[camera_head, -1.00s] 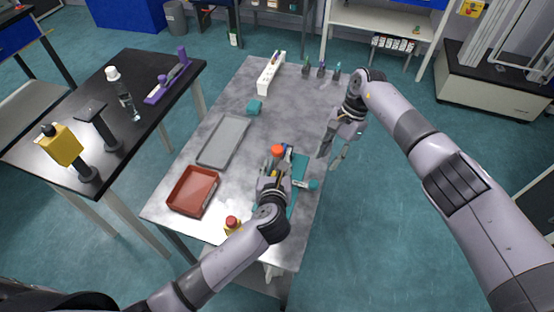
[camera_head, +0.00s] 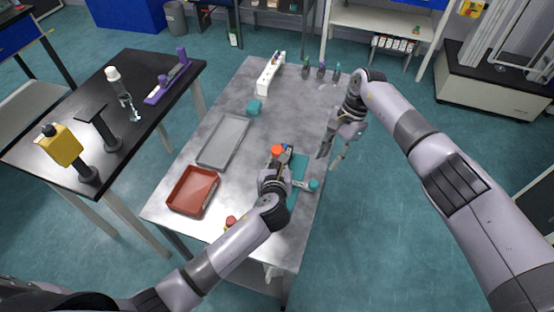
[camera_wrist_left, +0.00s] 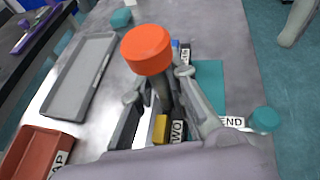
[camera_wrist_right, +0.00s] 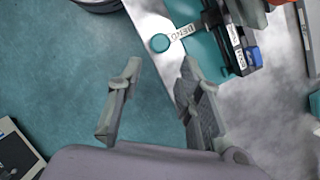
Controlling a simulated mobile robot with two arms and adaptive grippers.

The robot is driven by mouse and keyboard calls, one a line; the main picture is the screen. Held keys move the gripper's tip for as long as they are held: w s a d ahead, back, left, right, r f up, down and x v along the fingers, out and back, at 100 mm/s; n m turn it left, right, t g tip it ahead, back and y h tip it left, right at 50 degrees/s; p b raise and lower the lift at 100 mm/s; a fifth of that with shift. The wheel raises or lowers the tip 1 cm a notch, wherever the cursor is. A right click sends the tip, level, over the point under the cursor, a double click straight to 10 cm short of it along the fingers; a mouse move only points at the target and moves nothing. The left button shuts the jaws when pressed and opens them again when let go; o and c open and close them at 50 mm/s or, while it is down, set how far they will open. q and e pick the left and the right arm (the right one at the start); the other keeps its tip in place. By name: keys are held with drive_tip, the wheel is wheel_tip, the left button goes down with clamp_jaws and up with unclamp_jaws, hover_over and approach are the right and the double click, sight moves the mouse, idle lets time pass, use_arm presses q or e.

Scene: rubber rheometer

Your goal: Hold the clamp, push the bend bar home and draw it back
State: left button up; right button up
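The teal-based fixture (camera_head: 300,168) stands at the table's right edge. Its orange knob (camera_head: 277,150) tops an upright post, large in the left wrist view (camera_wrist_left: 147,50). The bend bar, labelled BEND (camera_wrist_left: 232,121), sticks out to the right and ends in a teal knob (camera_head: 313,185); it also shows in the right wrist view (camera_wrist_right: 160,43). My left gripper (camera_wrist_left: 158,84) is open, its fingers on either side of the post below the orange knob. Whether they touch it cannot be told. My right gripper (camera_wrist_right: 160,66) is open and empty, beyond the table's right edge, apart from the teal knob.
A red tray (camera_head: 172,200) and a grey tray (camera_head: 205,158) lie left of the fixture. A teal block (camera_head: 254,107) and a white rack (camera_head: 265,80) stand further back.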

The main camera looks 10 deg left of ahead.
idle(0.3)
drive_tip(key=shift+c, duration=0.4)
drive_tip(key=shift+f, duration=0.1)
drive_tip(key=shift+c, duration=1.3)
drive_tip(key=shift+d+f, duration=0.2)
drive_tip(key=shift+f, duration=0.05)
drive_tip(key=shift+c, duration=0.7)
drive_tip(key=d+f+m, duration=0.1)
drive_tip(key=s+f+m+y, duration=0.1)
drive_tip(key=d+f+m+t+y, duration=0.1)
drive_tip(key=f, duration=0.1)
drive_tip(key=shift+s+d, duration=0.2)
drive_tip(key=shift+d, duration=0.1)
clamp_jaws()
drive_tip(key=s+d+r+m+t+y, duration=0.1)
drive_tip(key=s+d+m+t+y, duration=0.2)
drive_tip(key=s+d+m+t, duration=0.2)
drive_tip(key=s+d+m, duration=0.3)
drive_tip(key=d+m, duration=0.1)
drive_tip(key=m, duration=0.1)
drive_tip(key=shift+s+r, duration=0.15)
drive_tip(key=shift+r, duration=0.2)
drive_tip(key=shift+d, duration=0.1)
